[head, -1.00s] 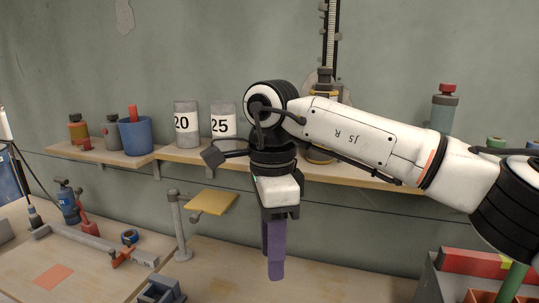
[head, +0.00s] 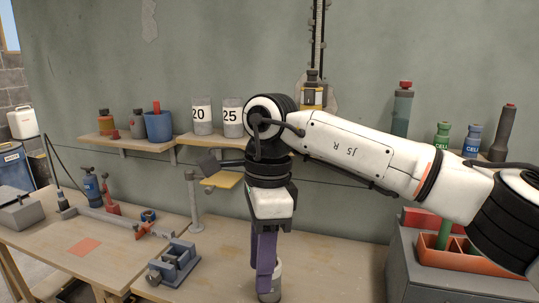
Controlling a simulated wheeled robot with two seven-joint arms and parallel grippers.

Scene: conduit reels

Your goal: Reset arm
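My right arm (head: 365,150) comes in from the right and bends down at the wrist. My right gripper (head: 263,270) points down with purple fingers, low in the middle of the head view over the bench. The fingers overlap in this view, so their gap is hidden. A pale grey cylinder (head: 277,278) shows partly behind the fingertips; I cannot tell whether they touch it. My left gripper is not in view.
The bench (head: 215,265) bears a blue-grey vise (head: 175,262), an orange square (head: 85,246) and a grey post (head: 194,205). Behind, a wall shelf (head: 135,144) holds a blue cup (head: 158,126) and cans marked 20 (head: 202,120) and 25 (head: 233,122). An orange bin (head: 450,256) stands right.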

